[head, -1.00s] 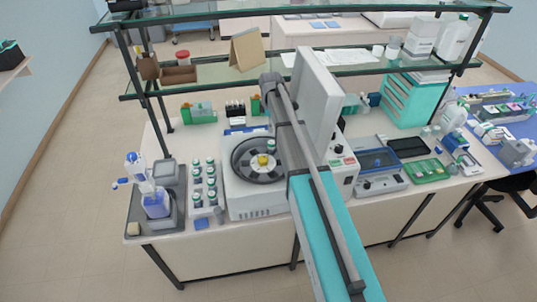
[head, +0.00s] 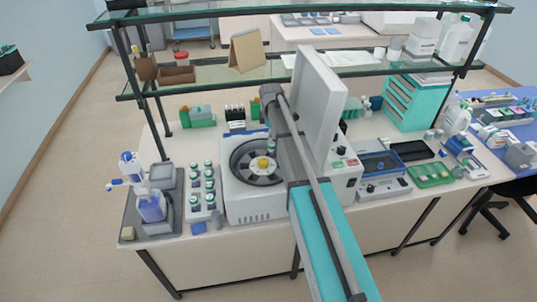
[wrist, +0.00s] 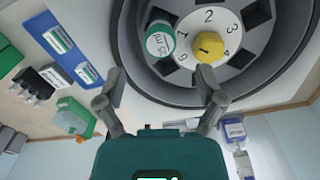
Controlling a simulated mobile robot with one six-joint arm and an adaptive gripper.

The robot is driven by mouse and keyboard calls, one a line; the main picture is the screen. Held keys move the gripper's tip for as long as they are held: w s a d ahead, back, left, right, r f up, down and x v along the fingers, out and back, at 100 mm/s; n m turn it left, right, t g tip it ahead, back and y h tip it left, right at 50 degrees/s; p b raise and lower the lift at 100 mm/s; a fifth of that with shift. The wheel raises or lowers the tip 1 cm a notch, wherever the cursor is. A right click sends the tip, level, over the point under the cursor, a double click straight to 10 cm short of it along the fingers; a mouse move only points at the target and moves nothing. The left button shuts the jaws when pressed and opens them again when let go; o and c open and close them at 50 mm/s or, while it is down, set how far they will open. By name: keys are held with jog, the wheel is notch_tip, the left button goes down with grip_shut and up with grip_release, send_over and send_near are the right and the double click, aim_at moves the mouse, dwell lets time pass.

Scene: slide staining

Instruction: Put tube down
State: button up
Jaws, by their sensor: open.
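A tube with a green and white cap marked 50 ml (wrist: 160,40) sits in a slot of the centrifuge rotor, beside the number 1. Its cap also shows in the head view (head: 271,145). The rotor has a yellow centre knob (wrist: 208,48) and sits in the round bowl of the white centrifuge (head: 245,205), whose lid (head: 320,100) stands raised. My gripper (wrist: 160,92) is open and empty in the wrist view. Its fingers are spread wide, below the tube in the picture and apart from it. In the head view my arm hides the gripper.
A rack of several green-capped tubes (head: 202,192) stands left of the centrifuge, with a blue-bottled device (head: 150,205) farther left. The raised lid stands close to my arm on the right. A glass shelf (head: 215,73) crosses behind.

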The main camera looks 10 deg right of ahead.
aim_at(272, 153)
jog(key=shift+f, duration=0.15)
jog(key=shift+d+f+b, duration=0.1)
jog(key=shift+f+b, duration=2.4)
jog(key=shift+b, duration=0.1)
grip_shut()
jog(key=shift+r, duration=0.15)
